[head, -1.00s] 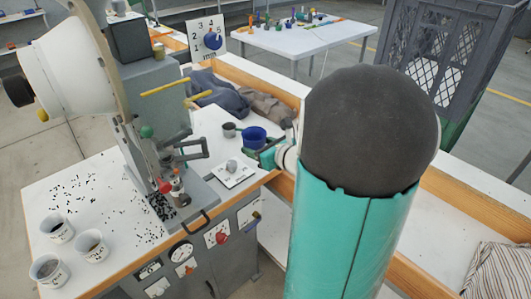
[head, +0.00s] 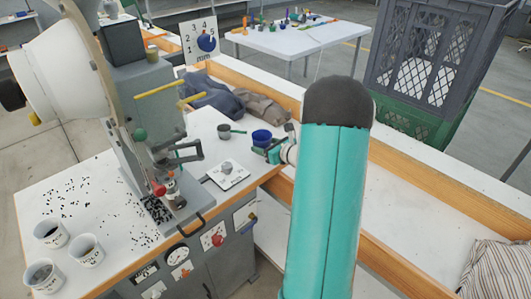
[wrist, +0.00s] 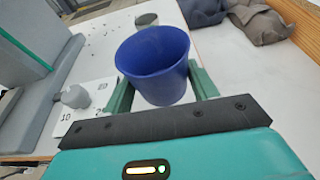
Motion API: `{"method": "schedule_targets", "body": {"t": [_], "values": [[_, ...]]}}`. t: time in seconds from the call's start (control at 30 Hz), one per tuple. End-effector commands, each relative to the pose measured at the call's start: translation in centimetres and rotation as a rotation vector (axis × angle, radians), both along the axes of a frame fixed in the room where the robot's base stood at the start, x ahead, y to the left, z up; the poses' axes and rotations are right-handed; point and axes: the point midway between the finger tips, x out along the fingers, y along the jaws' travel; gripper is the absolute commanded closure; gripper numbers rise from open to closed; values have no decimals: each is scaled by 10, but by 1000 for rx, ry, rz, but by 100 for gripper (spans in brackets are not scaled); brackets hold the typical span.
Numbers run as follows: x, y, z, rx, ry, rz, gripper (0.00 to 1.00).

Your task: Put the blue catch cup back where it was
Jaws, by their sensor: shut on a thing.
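In the wrist view the cup (wrist: 152,60) stands roughly upright, mouth open toward the camera, and looks empty. My gripper (head: 271,150) is shut on it, with one green finger on each side in the wrist view (wrist: 160,88). I cannot tell whether the cup's base touches the white bench top. The eyelet press (head: 150,100) stands to the left of the cup.
A grey cup (head: 224,131) stands just left of the blue cup. Crumpled dark cloth (head: 215,97) lies behind. White cups (head: 50,233) and scattered black bits are at far left.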

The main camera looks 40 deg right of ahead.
Motion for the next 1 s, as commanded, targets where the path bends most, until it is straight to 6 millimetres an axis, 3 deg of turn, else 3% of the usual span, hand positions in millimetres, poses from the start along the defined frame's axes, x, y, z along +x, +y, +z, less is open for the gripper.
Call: {"method": "schedule_targets", "body": {"t": [0.2, 0.57, 0.6, 0.7, 1.0], "values": [[1, -1, -30, 2, 0, 0, 64], [0, -1, -34, 0, 0, 0, 64], [0, -1, -35, 0, 0, 0, 40], [0, -1, -35, 0, 0, 0, 20], [0, -1, -33, 0, 0, 0, 20]]}}
